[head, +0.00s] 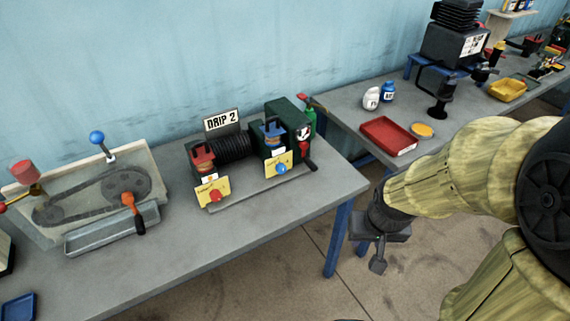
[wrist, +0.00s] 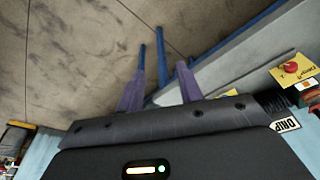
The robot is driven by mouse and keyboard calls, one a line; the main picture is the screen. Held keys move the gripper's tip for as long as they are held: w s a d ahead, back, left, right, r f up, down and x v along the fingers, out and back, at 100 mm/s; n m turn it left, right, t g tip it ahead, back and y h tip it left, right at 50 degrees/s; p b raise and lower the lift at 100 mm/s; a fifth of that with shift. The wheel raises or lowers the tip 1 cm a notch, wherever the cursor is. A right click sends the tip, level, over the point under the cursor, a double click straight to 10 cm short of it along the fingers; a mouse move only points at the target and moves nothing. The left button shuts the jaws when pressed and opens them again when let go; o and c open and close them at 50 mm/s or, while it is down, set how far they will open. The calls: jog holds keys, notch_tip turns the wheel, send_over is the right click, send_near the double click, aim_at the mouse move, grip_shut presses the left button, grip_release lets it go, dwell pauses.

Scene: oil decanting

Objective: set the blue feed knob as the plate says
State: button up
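The blue feed knob (head: 281,169) sits on a yellow card on the front of the right, dark green block of the machine on the bench. The setting of the knob is too small to read. A plate (head: 222,121) above the machine reads "DRIP 2"; its "DRIP" part also shows in the wrist view (wrist: 286,125). My gripper (head: 378,266) hangs over the floor, off the bench's right end and well apart from the knob. In the wrist view its two fingers (wrist: 162,66) are apart with nothing between them. The blue knob is not visible in the wrist view.
A red knob (head: 215,196) on another yellow card sits left of the blue one. A red-black handle (head: 307,160) stands close right of it. A belt-drive unit (head: 100,190) is at left. A second bench holds a red tray (head: 389,137). The bench front is clear.

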aim_at(283, 170)
jog(key=shift+w+a, duration=0.1)
jog(key=shift+w, duration=0.15)
jog(key=shift+o, duration=1.1)
jog(key=shift+s, duration=0.3)
jog(key=shift+o, duration=1.1)
jog(key=shift+f, duration=0.15)
jog(key=w+a+f+n+t+y+b, duration=0.1)
jog(key=w+a+f+n+t+b, duration=0.25)
jog(key=w+f+b, duration=0.7)
jog(key=w+a+f+n+t+y+b, duration=0.1)
jog(key=w+a+n+t+y+b, duration=0.4)
jog(key=w+a+b, duration=0.4)
jog(key=w, duration=0.3)
jog(key=shift+w+t+y, duration=0.3)
jog(key=shift+w+t, duration=0.05)
jog(key=shift+w, duration=0.05)
jog(key=shift+w+a+f, duration=0.1)
jog(key=b+x, duration=0.1)
jog(key=x, duration=1.6)
jog(key=shift+w, duration=0.1)
